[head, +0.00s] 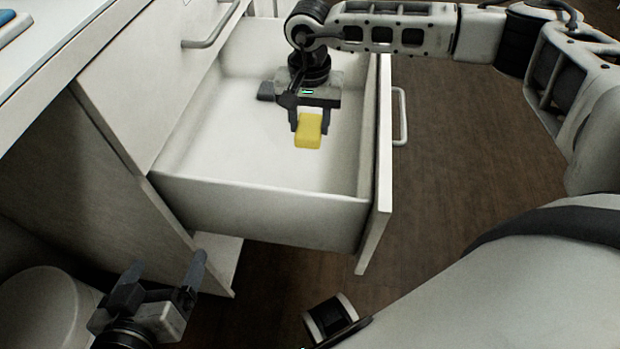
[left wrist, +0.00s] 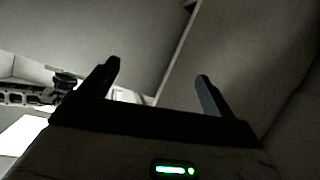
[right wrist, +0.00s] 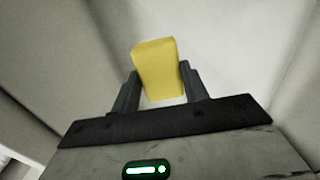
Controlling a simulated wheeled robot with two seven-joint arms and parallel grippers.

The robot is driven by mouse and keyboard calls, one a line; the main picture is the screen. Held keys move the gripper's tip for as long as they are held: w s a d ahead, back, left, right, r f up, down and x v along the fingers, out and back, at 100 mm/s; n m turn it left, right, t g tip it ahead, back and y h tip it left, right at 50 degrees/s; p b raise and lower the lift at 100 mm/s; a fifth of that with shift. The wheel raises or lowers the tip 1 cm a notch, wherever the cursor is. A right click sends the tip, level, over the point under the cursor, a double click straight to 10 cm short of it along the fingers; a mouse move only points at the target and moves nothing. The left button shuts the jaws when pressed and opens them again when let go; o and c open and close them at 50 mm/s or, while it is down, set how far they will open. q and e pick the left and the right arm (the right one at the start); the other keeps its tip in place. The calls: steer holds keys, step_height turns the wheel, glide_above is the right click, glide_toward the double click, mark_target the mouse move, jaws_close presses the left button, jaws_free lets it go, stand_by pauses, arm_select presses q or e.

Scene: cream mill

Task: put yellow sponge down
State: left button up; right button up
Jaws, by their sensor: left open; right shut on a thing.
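The yellow sponge (head: 308,132) is a small yellow block held between the fingers of my right gripper (head: 309,118), over the inside of the open drawer (head: 262,203). In the right wrist view the sponge (right wrist: 158,68) sits between both fingers of the right gripper (right wrist: 158,88) and sticks out past their tips. I cannot tell whether it touches the drawer's bottom. My left gripper (head: 168,265) is open and empty, low in front of the cabinet and outside the drawer. Its two fingers stand apart in the left wrist view (left wrist: 157,72).
The drawer is pulled out, with a handle (head: 400,117) on its front at the right; its white interior looks otherwise empty. The cabinet (head: 100,160) and a countertop (head: 50,40) stand at the left. A pale round object (head: 45,305) is at the lower left. Wooden floor (head: 455,150) lies at the right.

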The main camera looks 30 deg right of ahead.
steer(key=shift+w+d+f, duration=0.1)
steer(key=shift+d+f, duration=0.05)
steer(key=shift+f, duration=0.75)
step_height(320, 180, down, 8)
steer(key=b, duration=0.3)
steer(key=shift+f, duration=0.6)
arm_select(q)
steer(key=shift+d+r+t+h, duration=0.5)
steer(key=shift+r+t, duration=0.15)
steer(key=shift+t, duration=0.05)
arm_select(e)
steer(key=shift+f, duration=0.1)
steer(key=o, duration=0.7)
steer(key=shift+c, duration=0.2)
steer(key=o, duration=0.4)
steer(key=shift+c, duration=0.2)
arm_select(q)
steer(key=shift+r, duration=0.1)
